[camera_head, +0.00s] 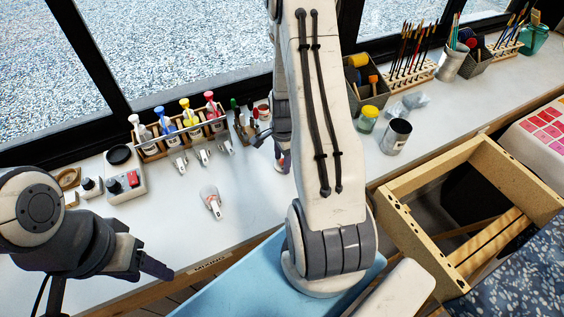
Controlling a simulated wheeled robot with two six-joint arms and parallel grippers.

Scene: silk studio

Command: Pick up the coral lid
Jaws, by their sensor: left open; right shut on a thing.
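My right arm reaches up the middle of the view and hides much of the bench behind it. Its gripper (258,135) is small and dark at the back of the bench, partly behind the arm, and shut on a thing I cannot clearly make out. No other coral lid is clearly visible.
A metal can (396,136) and yellow-lidded jar (368,118) stand right of my arm. A wooden frame (425,232) is lower right.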

